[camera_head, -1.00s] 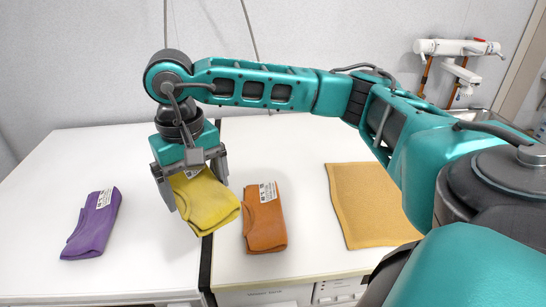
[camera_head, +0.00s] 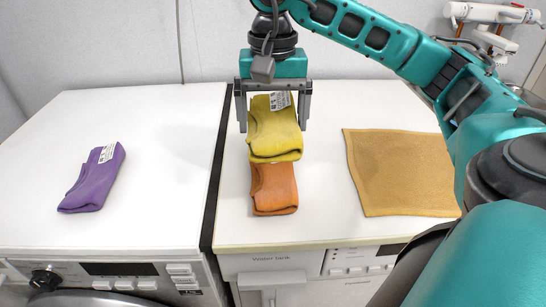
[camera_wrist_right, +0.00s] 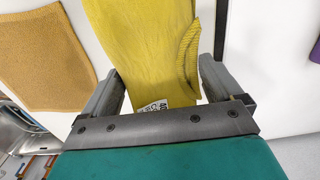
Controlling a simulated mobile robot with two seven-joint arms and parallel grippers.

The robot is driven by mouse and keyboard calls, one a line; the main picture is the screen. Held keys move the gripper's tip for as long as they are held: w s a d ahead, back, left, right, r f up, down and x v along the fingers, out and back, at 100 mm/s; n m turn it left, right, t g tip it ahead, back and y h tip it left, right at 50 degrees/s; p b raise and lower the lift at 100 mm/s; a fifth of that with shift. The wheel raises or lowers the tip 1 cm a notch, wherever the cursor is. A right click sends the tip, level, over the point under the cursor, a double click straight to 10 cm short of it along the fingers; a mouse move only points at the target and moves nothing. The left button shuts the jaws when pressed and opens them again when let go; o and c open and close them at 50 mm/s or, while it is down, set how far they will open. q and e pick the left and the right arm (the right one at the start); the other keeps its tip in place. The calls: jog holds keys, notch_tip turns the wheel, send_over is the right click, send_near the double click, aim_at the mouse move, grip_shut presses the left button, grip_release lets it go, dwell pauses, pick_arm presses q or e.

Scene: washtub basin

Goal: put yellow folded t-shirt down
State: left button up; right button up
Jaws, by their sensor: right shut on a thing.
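The yellow folded t-shirt (camera_head: 275,138) is held in my right gripper (camera_head: 274,126), whose fingers are on either side of it. It also shows in the right wrist view (camera_wrist_right: 145,45), with its label near the gripper's base. In the head view the t-shirt covers the far end of the orange folded t-shirt (camera_head: 273,190); I cannot tell whether the two touch. A purple folded t-shirt (camera_head: 93,180) lies on the left white top. My left gripper is not in view.
A tan towel (camera_head: 400,172) lies flat on the right white top (camera_head: 325,205). A dark gap (camera_head: 214,185) divides it from the left white top (camera_head: 165,205). Clear surface lies between the purple t-shirt and the gap. Washing machine fronts (camera_head: 125,270) drop off at the near edge.

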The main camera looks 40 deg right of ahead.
notch_tip(320, 180, down, 3)
jog(key=shift+r, duration=0.15)
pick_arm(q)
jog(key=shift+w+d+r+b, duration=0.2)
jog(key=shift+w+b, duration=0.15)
pick_arm(e)
jog(key=shift+f, duration=2.35)
jog(key=shift+f, duration=0.1)
jog(key=o, duration=0.8)
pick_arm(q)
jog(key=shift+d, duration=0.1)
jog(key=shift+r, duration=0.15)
